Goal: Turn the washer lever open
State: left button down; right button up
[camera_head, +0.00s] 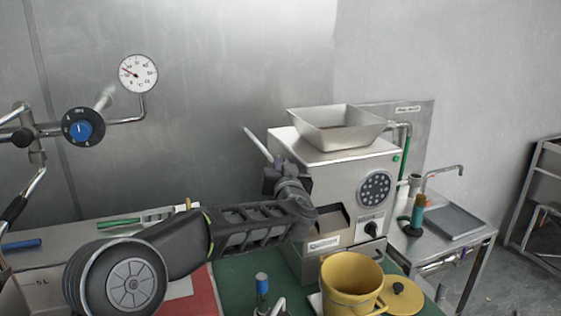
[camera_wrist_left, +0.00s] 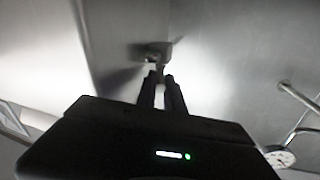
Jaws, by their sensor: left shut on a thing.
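My left gripper (camera_head: 272,178) is at the left side of the steel bean grinder (camera_head: 330,180). In the wrist view its two dark fingers (camera_wrist_left: 161,92) are close together on a small lever (camera_wrist_left: 158,66) that stands out from a grey panel. In the head view the arm and gripper hide the grip. A slim pale rod (camera_head: 258,143) rises up and to the left, just above the gripper. I cannot tell whether it is part of the held lever. My right gripper is not in view.
A yellow pot (camera_head: 350,287) and its yellow lid (camera_head: 402,297) stand in front of the grinder. A steel side table (camera_head: 450,245) with a tap (camera_head: 440,172) is at the right. A pipe with a blue dial (camera_head: 82,129) and a gauge (camera_head: 138,74) is at the left.

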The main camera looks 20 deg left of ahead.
pick_arm(q)
jog(key=c, duration=1.5)
grip_release()
jog(key=shift+o, duration=0.2)
